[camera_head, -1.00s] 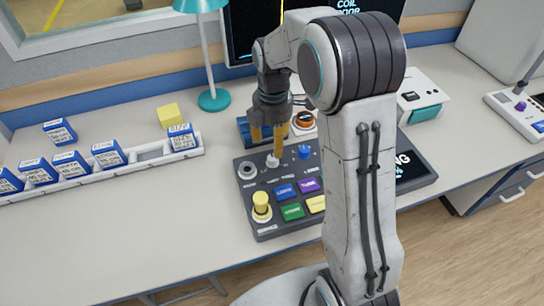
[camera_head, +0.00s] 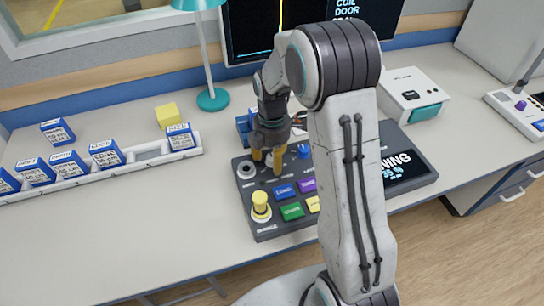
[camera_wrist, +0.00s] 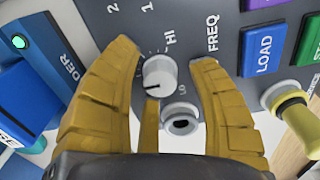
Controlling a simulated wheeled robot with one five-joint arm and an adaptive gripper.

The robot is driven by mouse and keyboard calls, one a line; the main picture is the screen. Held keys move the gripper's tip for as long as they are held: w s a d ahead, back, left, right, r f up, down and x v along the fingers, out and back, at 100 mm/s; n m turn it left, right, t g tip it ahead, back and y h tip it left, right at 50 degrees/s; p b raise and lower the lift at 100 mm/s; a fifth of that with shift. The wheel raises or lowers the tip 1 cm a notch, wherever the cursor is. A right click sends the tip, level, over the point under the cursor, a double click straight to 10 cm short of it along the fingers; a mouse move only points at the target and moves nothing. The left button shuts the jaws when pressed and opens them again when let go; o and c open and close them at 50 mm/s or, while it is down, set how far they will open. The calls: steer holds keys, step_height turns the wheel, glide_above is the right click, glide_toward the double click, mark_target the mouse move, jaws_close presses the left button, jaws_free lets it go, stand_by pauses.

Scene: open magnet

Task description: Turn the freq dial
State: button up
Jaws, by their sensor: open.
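The freq dial (camera_wrist: 159,75) is a small white knob with a dark pointer line, beside the FREQ label and the HI and LO marks. In the wrist view it sits between the spread yellow fingers of my gripper (camera_wrist: 163,58), with visible gaps on both sides. In the head view my gripper (camera_head: 268,160) points down over the upper left of the dark control panel (camera_head: 262,222). There its fingers hide most or all of the dial. My gripper is open and holds nothing.
A grey ring socket (camera_wrist: 181,122) is close to the dial. The blue LOAD button (camera_wrist: 263,48) and a yellow-topped knob (camera_head: 260,202) are nearby on the panel. A blue block (camera_wrist: 30,100) lies beside the panel. A rack (camera_head: 100,172) with several blue-and-white boxes stands to the left.

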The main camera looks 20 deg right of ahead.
jaws_close()
stand_by(0.5)
steer(key=shift+m, duration=0.4)
steer(key=m, duration=0.4)
steer(key=shift+s+m, duration=0.1)
steer(key=shift+m, duration=0.3)
steer(key=m, duration=0.5)
steer(key=shift+f, duration=0.1)
steer(key=shift+m, duration=0.4)
jaws_free()
